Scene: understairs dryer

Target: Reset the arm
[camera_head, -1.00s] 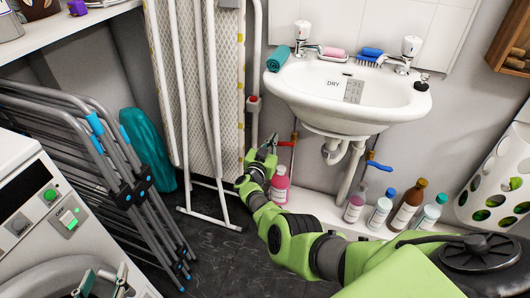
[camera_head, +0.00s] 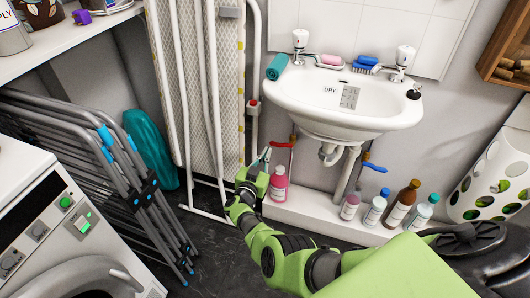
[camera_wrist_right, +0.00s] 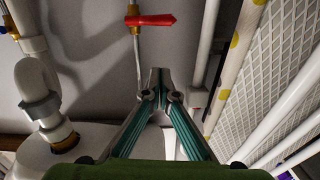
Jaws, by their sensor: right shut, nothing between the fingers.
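My right arm, green and dark grey, comes in from the lower right in the head view. Its gripper (camera_head: 262,157) is low below the sink, close to the red valve handle (camera_head: 282,144) and above a pink bottle (camera_head: 279,184). In the right wrist view the two teal fingers (camera_wrist_right: 158,75) meet at their tips with nothing between them. The red handle (camera_wrist_right: 150,20) lies beyond the fingertips there, apart from them. My left gripper is not in view.
A white sink (camera_head: 343,104) is on the back wall, with several bottles (camera_head: 375,210) on a ledge below. An ironing board (camera_head: 190,80) and folded grey racks (camera_head: 100,160) stand left. A white dryer (camera_head: 70,235) is at lower left. Dark floor between is clear.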

